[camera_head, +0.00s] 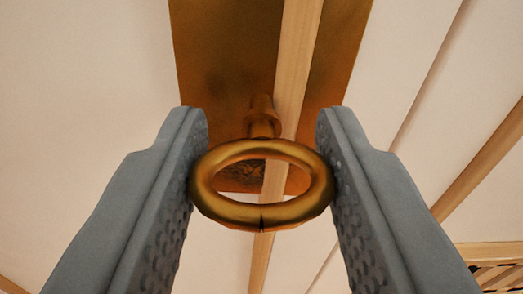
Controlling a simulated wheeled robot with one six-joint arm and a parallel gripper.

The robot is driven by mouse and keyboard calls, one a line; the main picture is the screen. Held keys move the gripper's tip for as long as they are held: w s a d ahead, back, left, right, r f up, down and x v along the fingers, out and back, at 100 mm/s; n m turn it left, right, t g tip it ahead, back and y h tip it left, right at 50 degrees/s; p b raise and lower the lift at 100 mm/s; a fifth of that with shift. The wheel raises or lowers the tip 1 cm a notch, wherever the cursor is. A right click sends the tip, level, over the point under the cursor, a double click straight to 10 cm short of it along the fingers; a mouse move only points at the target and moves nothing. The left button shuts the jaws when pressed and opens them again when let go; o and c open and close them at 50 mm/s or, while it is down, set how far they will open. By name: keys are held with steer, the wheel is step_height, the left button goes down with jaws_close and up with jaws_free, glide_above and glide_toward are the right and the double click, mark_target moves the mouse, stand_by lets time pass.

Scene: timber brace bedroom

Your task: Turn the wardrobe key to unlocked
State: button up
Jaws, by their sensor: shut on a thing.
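The wardrobe key (212,207) has a brass ring-shaped bow that faces me, with its shaft running back to a brass lock plate (215,75). My gripper (262,180) is shut on the key's bow, with one grey finger touching each side of the ring. The ring lies wide across the gap between the fingers. The keyhole itself is hidden behind the shaft and bow.
A thin timber strip (297,50) runs down across the lock plate. Pale wardrobe panels (90,80) lie on both sides. Another timber strip (480,165) slants at the right, and a slatted wooden part (495,262) shows at the lower right.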

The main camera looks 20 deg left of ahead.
steer(key=n, duration=0.8)
steer(key=shift+n, duration=0.4)
steer(key=n, duration=0.4)
steer(key=shift+n, duration=2.1)
steer(key=o, duration=1)
steer(key=v, duration=1.7)
steer(key=shift+s+d, duration=0.1)
steer(key=shift+s, duration=0.15)
